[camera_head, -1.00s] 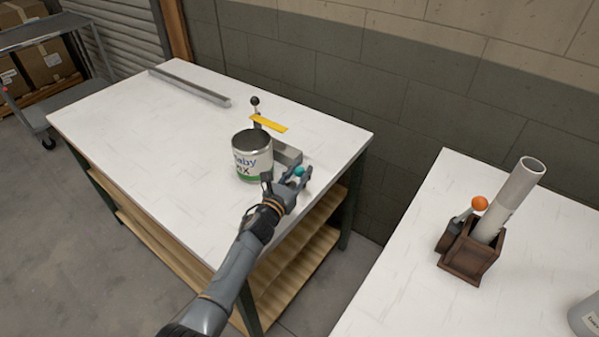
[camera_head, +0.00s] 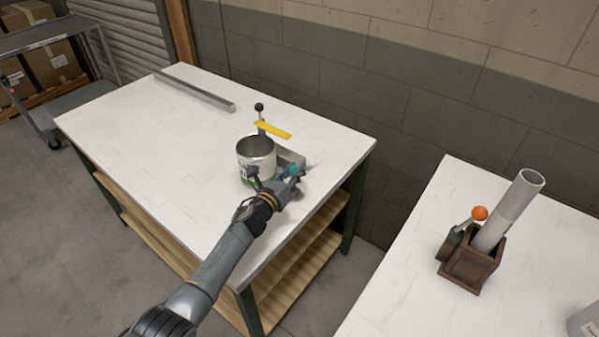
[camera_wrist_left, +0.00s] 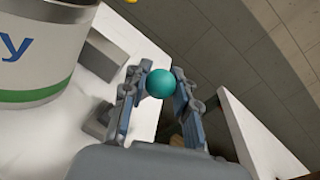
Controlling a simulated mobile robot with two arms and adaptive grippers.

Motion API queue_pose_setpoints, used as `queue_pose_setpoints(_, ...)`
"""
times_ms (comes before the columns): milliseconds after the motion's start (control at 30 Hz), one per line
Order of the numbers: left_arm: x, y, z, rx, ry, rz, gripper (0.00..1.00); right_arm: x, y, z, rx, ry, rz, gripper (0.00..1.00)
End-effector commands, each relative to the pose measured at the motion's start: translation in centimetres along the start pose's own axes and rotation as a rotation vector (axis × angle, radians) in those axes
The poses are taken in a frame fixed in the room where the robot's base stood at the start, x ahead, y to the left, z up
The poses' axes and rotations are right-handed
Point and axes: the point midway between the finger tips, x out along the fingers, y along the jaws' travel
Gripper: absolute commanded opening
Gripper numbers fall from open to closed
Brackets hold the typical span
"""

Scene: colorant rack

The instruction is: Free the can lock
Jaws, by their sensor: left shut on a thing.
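A white can (camera_head: 257,152) with a grey top and a green band stands on the white table near its right side. It also shows large at the left of the left wrist view (camera_wrist_left: 45,45). A grey metal block (camera_head: 288,158) sits beside the can, with a teal ball knob (camera_wrist_left: 161,83) close by. My left gripper (camera_head: 293,173) is shut on the teal knob, which lies between its two fingers in the left wrist view. The gripper and forearm partly cover the can's front and the lock's lower parts. My right gripper is not in view.
Behind the can are a yellow bar (camera_head: 272,130) and a black-knobbed lever (camera_head: 259,108). A grey metal bar (camera_head: 195,90) lies at the back left. The table's left half is clear. A second table at right holds a brown box (camera_head: 472,266) with a tube and an orange-knobbed lever (camera_head: 479,213).

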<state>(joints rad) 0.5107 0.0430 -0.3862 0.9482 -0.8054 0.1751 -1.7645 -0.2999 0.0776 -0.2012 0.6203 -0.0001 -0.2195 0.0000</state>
Motion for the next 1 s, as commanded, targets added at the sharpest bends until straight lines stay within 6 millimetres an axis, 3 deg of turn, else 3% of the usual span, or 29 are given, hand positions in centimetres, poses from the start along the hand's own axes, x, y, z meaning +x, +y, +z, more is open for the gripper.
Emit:
queue_pose_setpoints(400,0.1,1.7,0.6,-0.199,0.037,0.005,0.0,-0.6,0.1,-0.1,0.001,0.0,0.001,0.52)
queue_pose_setpoints(933,0.1,2.0,0.5,-0.229,0.042,0.006,0.0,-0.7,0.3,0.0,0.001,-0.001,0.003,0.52)
queue_pose_setpoints(967,0.1,2.0,0.5,-0.229,0.042,0.006,0.29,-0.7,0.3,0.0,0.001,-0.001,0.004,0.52)
queue_pose_setpoints(1000,0.1,2.0,0.5,-0.228,0.042,0.006,0.37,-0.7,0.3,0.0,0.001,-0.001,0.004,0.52)
